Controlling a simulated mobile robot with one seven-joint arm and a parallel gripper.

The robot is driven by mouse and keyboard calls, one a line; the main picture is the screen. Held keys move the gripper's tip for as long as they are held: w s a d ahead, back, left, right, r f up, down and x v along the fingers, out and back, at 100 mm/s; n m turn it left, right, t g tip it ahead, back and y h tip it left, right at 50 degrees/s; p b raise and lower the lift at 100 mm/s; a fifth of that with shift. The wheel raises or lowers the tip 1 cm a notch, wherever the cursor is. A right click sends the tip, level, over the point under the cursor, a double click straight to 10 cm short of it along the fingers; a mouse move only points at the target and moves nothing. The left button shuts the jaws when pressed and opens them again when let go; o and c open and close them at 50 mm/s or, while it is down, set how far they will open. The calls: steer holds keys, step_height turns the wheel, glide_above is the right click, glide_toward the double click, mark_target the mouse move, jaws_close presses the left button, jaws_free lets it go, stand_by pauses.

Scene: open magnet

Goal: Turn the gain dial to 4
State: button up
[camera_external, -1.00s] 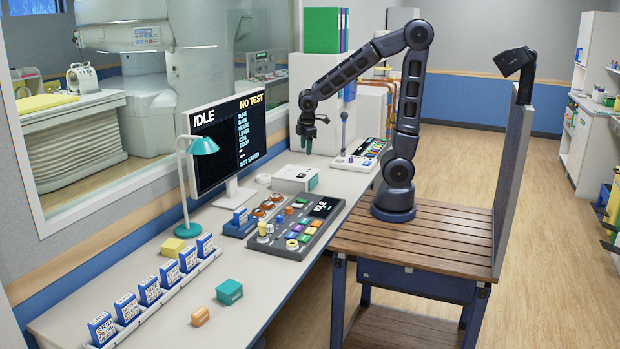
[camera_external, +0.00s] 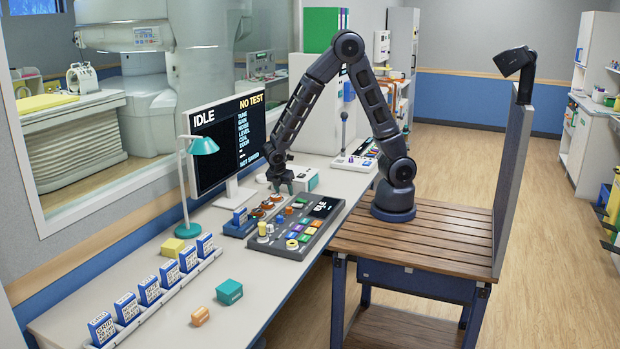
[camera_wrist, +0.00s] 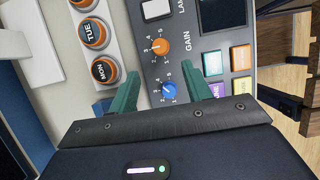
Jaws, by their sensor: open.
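The gain dial (camera_wrist: 160,46) is an orange knob beside the GAIN label in the wrist view, with a number scale around it. Its setting is too small to read surely. A blue dial (camera_wrist: 169,89) with its own scale sits just below it in that view. Both are on the dark grey console (camera_external: 318,229). My gripper (camera_external: 287,188) is over the back of the console, pointing down. In the wrist view its green fingers (camera_wrist: 160,78) are open and empty, one on each side of the blue dial in the picture. The gain dial lies just beyond the fingertips.
Orange round buttons (camera_wrist: 94,33) stand on a separate strip left of the dials. Coloured buttons (camera_wrist: 240,58) and a dark display (camera_wrist: 222,13) are to the right. The monitor (camera_external: 230,140) reads IDLE and NO TEST.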

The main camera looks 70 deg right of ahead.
mark_target(289, 208)
steer(key=x, duration=1)
steer(key=shift+d+f, duration=0.2)
steer(key=shift+f, duration=0.1)
steer(key=shift+c, duration=0.2)
steer(key=c, duration=1)
